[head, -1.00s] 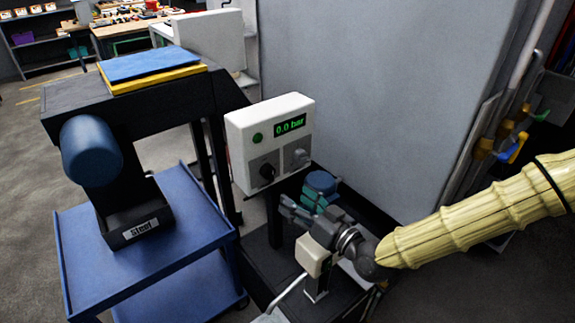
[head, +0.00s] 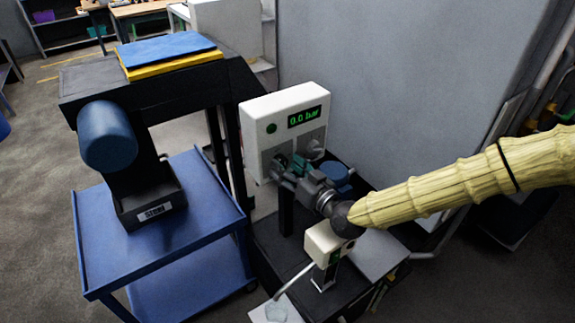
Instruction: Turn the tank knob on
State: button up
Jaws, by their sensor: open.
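The white control box (head: 262,112) stands upright near the middle of the head view. Its green display (head: 305,117) reads 0.0 bar, and a green round button (head: 271,128) sits left of the display. My gripper (head: 292,165) is open in front of the lower part of the box face, at the left knob's place. The black knob is hidden behind the fingers, so I cannot tell whether they touch it. The grey knob on the right is partly covered by a finger.
A blue cart (head: 100,240) with a bin labelled Steel (head: 128,211) stands at left. A blue cylinder (head: 107,136) juts from the black machine above it. A small white device (head: 325,243) stands below my wrist. A grey panel (head: 400,70) rises behind the box.

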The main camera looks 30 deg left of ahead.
jog(key=shift+a, duration=0.2)
jog(key=c, duration=1)
jog(key=shift+c, duration=0.2)
jog(key=shift+m, duration=0.3)
jog(key=shift+f+m+t+b, duration=0.15)
jog(key=shift+m+t+b, duration=0.15)
jog(key=shift+m+b, duration=3.2)
jog(key=shift+f+m+t+b, duration=0.25)
jog(key=shift+m+b, duration=1.1)
jog(key=shift+m, duration=4.15)
jog(key=shift+r+t, duration=0.15)
jog(key=shift+t, duration=0.1)
